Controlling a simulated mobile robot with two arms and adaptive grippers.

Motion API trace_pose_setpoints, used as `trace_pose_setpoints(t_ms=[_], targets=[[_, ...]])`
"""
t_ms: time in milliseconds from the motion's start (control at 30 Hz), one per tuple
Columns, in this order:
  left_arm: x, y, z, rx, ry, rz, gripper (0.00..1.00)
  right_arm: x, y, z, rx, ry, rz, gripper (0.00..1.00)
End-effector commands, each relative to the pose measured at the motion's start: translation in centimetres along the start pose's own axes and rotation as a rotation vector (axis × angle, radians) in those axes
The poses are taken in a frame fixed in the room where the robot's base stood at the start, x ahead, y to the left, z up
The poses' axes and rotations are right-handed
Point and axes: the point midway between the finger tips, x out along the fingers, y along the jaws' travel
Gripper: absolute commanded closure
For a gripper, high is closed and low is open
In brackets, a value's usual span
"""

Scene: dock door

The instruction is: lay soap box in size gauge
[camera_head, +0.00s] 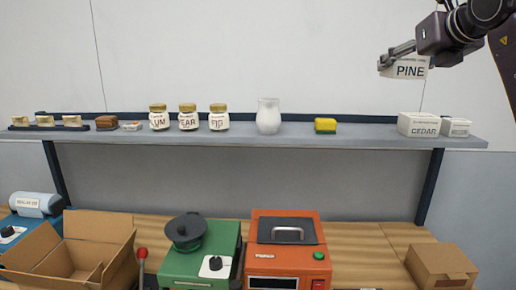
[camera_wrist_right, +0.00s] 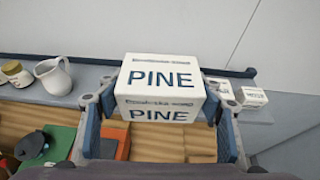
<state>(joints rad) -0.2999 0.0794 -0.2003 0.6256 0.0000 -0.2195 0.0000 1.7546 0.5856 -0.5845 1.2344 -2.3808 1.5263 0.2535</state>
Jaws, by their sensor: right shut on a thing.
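A white soap box marked PINE (camera_head: 410,70) is held in the air at the upper right of the head view, above the right end of the shelf. My right gripper (camera_head: 402,55) is shut on it. In the right wrist view the soap box (camera_wrist_right: 160,78) sits between the two fingers of my right gripper (camera_wrist_right: 158,108), its PINE lettering upright and readable. I cannot pick out the size gauge for certain. My left gripper does not show.
The shelf (camera_head: 350,136) bears a CEDAR box (camera_head: 418,124) and a smaller white box (camera_head: 456,127) at right, a yellow sponge (camera_head: 325,126), a white jug (camera_head: 268,116), several jars and a dark rack (camera_head: 50,127). Below stand an orange machine (camera_head: 288,262), a green machine (camera_head: 200,260) and cardboard boxes (camera_head: 442,262).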

Motion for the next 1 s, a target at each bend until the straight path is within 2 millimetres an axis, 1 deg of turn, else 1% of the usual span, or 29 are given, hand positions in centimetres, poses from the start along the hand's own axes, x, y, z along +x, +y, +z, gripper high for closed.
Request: trace_pose_setpoints(t_ms=[100,267,367,467,600,667,700,767,833,967,1000], targets=[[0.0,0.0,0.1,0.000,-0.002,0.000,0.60,1.1,0.8,-1.4,-0.014,0.001,0.034,0.73],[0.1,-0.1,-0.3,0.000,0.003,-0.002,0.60,2.6,2.2,-3.6,-0.036,0.002,0.088,0.73],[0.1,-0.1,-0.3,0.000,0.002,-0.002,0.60,3.8,3.3,-5.6,-0.054,0.003,0.134,0.73],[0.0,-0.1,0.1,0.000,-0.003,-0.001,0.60,5.1,4.8,-8.3,-0.078,0.004,0.195,0.73],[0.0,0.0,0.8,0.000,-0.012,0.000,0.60,6.8,7.0,-12.8,-0.117,0.005,0.293,0.73],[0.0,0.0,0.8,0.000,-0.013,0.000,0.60,7.3,7.8,-14.8,-0.134,0.004,0.333,0.73],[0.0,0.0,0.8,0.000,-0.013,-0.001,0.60,7.6,8.4,-16.2,-0.144,0.005,0.361,0.73],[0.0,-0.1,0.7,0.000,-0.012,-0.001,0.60,7.9,9.2,-18.2,-0.160,0.003,0.401,0.73],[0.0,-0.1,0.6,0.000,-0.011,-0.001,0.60,8.1,10.0,-20.6,-0.180,0.003,0.447,0.73],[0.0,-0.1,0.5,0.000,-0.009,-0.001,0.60,8.0,11.3,-25.2,-0.213,0.003,0.526,0.73],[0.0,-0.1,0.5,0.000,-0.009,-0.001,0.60,7.9,11.7,-26.6,-0.222,0.003,0.549,0.73]])
